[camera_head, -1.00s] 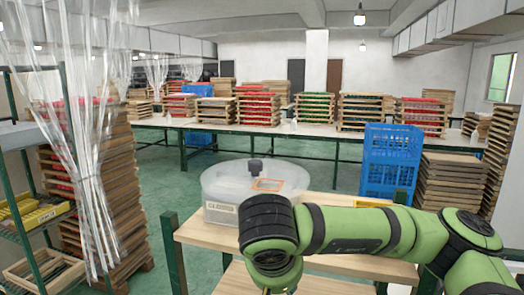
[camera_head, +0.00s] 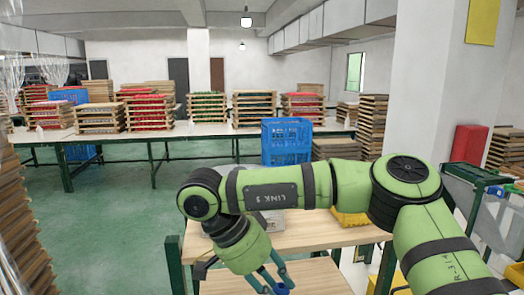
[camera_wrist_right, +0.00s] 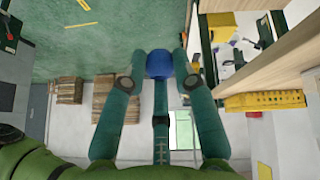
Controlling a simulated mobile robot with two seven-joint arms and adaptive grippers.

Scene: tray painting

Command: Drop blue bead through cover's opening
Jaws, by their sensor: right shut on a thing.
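My right gripper (camera_head: 278,284) is low at the front of the wooden table (camera_head: 320,232) in the head view, below the tabletop. It is shut on the blue bead (camera_head: 283,289), at the bottom edge of the picture. In the right wrist view the round blue bead (camera_wrist_right: 159,64) sits between the teal fingertips. My right arm crosses in front of the table. A small grey-white patch (camera_head: 270,220) shows on the tabletop behind the arm; I cannot tell whether it is part of the covered container. The cover's opening is hidden. My left gripper is out of view.
A yellow bin (camera_head: 350,218) stands at the table's right side. A blue crate (camera_head: 287,140) and stacked trays (camera_head: 335,149) are behind it. A lower wooden shelf (camera_head: 290,277) lies under the tabletop. Green floor (camera_head: 110,215) is open at left.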

